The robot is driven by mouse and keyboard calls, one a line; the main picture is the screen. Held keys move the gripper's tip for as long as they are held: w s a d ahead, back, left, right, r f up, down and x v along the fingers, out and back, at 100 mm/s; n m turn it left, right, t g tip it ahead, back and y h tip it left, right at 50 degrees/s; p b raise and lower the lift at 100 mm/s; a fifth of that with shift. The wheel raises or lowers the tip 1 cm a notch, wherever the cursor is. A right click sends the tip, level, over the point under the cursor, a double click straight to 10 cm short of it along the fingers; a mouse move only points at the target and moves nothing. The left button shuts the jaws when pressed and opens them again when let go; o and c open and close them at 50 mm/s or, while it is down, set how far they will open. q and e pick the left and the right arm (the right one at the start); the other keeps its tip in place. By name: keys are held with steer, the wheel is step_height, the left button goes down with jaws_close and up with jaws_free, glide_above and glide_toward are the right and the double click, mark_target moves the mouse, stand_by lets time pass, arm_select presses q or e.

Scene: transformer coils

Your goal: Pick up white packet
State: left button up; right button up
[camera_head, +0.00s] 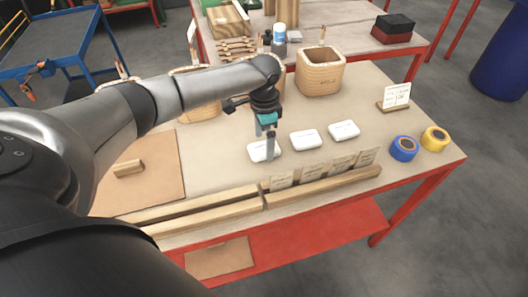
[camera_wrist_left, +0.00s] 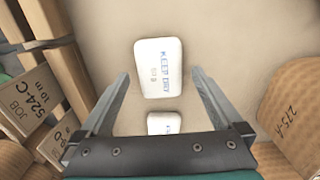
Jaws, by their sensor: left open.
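Three flat white packets lie in a row on the table: a left one (camera_head: 258,153), a middle one (camera_head: 306,140) and a right one (camera_head: 344,130). My left gripper (camera_head: 269,146) is open and points down at the left packet, partly covering it. In the left wrist view, a white packet (camera_wrist_left: 160,67) marked "KEEP DRY" shows beyond and between the open fingers (camera_wrist_left: 160,80), touched by neither. A second packet (camera_wrist_left: 163,123) lies nearer the gripper body, which partly hides it. My right gripper is not in view.
Wooden bars (camera_head: 205,211) and several labelled cards (camera_head: 341,165) line the table's front. Wooden baskets (camera_head: 319,73) stand behind the packets. Blue tape (camera_head: 403,148) and yellow tape (camera_head: 434,138) lie at right. A brown board (camera_head: 150,185) lies at left.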

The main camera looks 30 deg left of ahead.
arm_select(q)
steer(key=shift+f, duration=0.75)
steer(key=shift+c, duration=0.3)
steer(key=c, duration=1.2)
